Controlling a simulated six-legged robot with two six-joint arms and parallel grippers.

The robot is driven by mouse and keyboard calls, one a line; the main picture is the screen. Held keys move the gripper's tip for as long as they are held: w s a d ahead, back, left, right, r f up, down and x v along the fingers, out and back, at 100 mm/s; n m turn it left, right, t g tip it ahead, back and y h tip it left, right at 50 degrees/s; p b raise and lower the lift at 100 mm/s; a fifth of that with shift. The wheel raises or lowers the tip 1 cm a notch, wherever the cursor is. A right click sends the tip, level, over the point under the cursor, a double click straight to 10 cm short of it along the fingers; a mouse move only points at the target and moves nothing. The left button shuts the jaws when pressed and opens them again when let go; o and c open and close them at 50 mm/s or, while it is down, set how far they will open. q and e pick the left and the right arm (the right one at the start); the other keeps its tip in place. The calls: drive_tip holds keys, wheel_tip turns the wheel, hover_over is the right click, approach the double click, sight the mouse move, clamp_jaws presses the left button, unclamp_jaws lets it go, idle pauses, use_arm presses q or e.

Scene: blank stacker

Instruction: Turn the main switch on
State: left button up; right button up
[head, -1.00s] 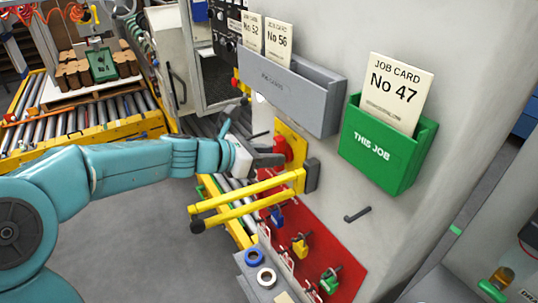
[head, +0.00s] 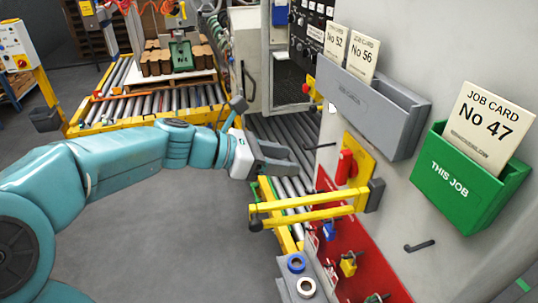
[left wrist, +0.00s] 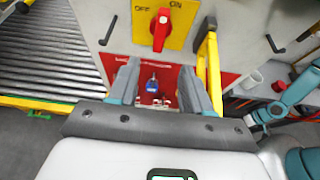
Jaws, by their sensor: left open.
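The main switch is a red handle (head: 345,166) on a yellow plate (head: 361,160) on the grey cabinet side. In the left wrist view the handle (left wrist: 160,30) stands roughly upright below the words OFF and ON, near the top edge. My left gripper (head: 292,160) is open and empty, left of the switch and apart from it. Its two fingers (left wrist: 160,75) show in the left wrist view, below the handle in the picture. A teal arm link of mine shows at the right of that view, but no right gripper is clearly visible.
A yellow hinged bar (head: 310,208) sticks out from the cabinet just below the switch. A red board (head: 365,270) with padlocks hangs below it. Grey (head: 370,100) and green (head: 460,190) card holders are above and right. Roller conveyors (head: 150,105) lie behind.

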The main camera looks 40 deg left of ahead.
use_arm(q)
drive_tip(key=v, duration=0.3)
idle(0.6)
